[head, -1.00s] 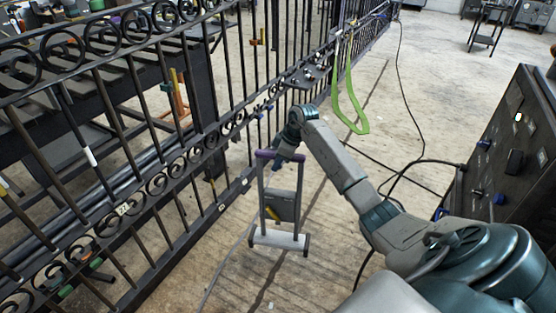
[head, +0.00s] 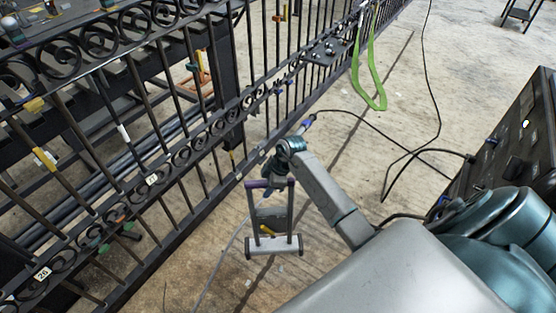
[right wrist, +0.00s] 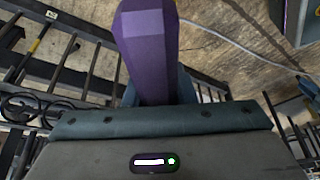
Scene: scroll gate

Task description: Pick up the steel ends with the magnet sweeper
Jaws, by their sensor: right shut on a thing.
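The magnet sweeper (head: 273,245) is a grey frame with two uprights, a purple top handle and a wide pale bar at the bottom. My right gripper (head: 276,184) is shut on its handle; the purple handle (right wrist: 146,50) also shows between the jaws in the right wrist view. The sweeper hangs roughly upright beside the gate, its bar low over the concrete floor; I cannot tell if it touches. A few tiny specks lie on the floor near the bar, too small to identify as steel ends. My left gripper is not in view.
A black scrollwork gate (head: 188,152) runs diagonally along the left, close to the sweeper. A green strap (head: 371,80) hangs on its far part. A dark cabinet (head: 510,150) stands at right. A black cable (head: 400,160) crosses the floor. Open concrete lies beyond the arm.

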